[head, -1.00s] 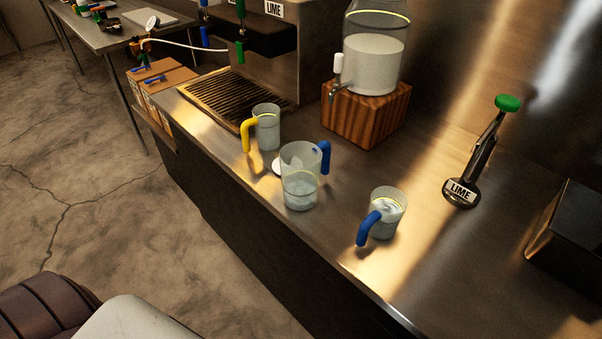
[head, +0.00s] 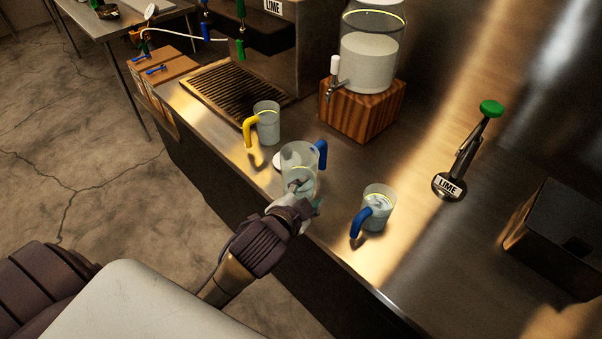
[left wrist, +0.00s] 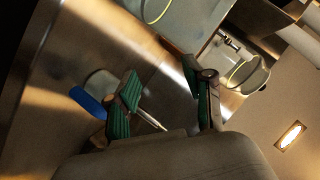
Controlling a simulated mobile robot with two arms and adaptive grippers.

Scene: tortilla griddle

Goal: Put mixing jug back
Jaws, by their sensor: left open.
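The largest clear jug, with a blue handle and a yellow line, stands upright on the steel counter in the head view, and I take it as the mixing jug (head: 297,157). My left gripper (head: 304,197) is open at its near side and overlaps its lower part; I cannot tell whether they touch. In the left wrist view the green-padded fingers (left wrist: 167,93) are spread apart. A clear vessel with a blue handle (left wrist: 89,101) shows left of them, and one with a yellow line (left wrist: 246,73) right of them. My right gripper is not in view.
A smaller jug with a blue handle (head: 378,205) stands to the right, and one with a yellow handle (head: 266,125) to the left. The counter's front edge is close.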

